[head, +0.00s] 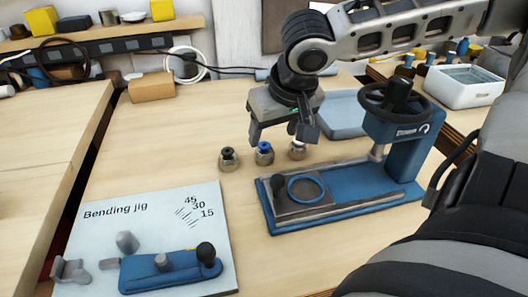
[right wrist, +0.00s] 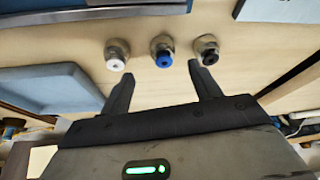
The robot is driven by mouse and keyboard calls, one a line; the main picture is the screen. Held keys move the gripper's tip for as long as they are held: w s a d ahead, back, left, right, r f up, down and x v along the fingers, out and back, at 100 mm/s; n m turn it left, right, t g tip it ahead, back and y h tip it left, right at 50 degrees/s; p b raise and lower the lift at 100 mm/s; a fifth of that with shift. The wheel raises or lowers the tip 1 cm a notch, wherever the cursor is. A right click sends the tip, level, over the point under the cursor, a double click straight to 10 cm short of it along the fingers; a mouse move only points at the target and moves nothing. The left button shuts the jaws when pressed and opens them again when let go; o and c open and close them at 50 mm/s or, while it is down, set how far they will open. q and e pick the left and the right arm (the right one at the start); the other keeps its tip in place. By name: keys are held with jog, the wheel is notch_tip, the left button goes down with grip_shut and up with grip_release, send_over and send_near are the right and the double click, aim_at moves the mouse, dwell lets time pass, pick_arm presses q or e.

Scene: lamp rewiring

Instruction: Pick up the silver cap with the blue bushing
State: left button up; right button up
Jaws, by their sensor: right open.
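The silver cap with the blue bushing (head: 264,153) stands upright on the wooden table, in the middle of a row of 3 caps. In the right wrist view the same cap (right wrist: 162,54) lies ahead of the gap between my fingertips. A silver cap with a black bushing (head: 229,159) stands to its left and one with a white bushing (head: 298,149) to its right in the head view. My right gripper (head: 284,138) is open and empty, above and behind the caps. In the right wrist view my right gripper (right wrist: 161,80) shows both fingers apart. My left gripper is not in view.
A blue press (head: 395,120) with a handwheel stands right of the caps. A bending jig board (head: 140,215) lies at the front left. A blue tray (head: 345,112) sits behind the caps, and a cardboard box (head: 151,87) at the back left. The table left of the caps is clear.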

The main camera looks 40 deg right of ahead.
aim_at(266, 147)
jog(key=shift+a+b+x, duration=0.15)
jog(key=shift+b+x, duration=0.25)
jog(key=shift+x, duration=1.3)
jog(key=shift+a+b+x, duration=0.1)
jog(key=shift+b+x, duration=0.25)
jog(key=shift+x, duration=1.4)
jog(key=shift+w+r, duration=0.1)
jog(key=shift+w, duration=0.05)
jog(key=c, duration=1.1)
jog(key=shift+c, duration=0.2)
